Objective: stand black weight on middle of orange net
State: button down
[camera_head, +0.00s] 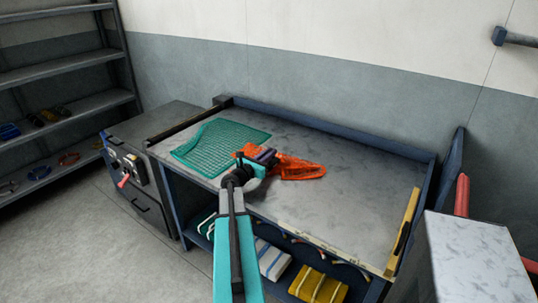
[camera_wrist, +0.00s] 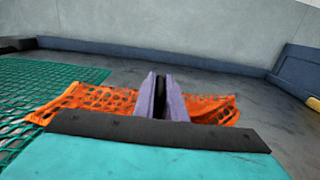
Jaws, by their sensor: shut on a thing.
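The orange net (camera_head: 305,170) lies crumpled on the grey worktop, right of the green net. In the wrist view the orange net (camera_wrist: 95,97) spreads out on both sides behind my fingers. My gripper (camera_head: 266,156) is over the left part of the orange net in the head view. In the wrist view its two purple fingers (camera_wrist: 161,98) are shut on a narrow dark thing, the black weight (camera_wrist: 160,92), mostly hidden between them. I cannot tell whether the weight touches the net.
A green net (camera_head: 215,142) lies flat at the worktop's left; it also shows in the wrist view (camera_wrist: 40,78). The bench (camera_head: 365,190) has a raised blue back edge and clear room at right. A yellow bar (camera_head: 404,232) lies along its right edge.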

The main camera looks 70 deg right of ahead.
jog(key=shift+f+b, duration=0.5)
jog(key=shift+b, duration=0.1)
dwell(0.3)
jog(key=c, duration=1.8)
grip_release()
jog(key=shift+r, duration=0.1)
jog(key=shift+r+p, duration=0.45)
jog(key=shift+p, duration=0.1)
jog(key=shift+a, duration=0.2)
jog(key=b+v, duration=0.2)
jog(key=v, duration=0.9)
jog(key=shift+w+a, duration=0.15)
jog(key=shift+a, duration=0.2)
jog(key=shift+r, duration=0.1)
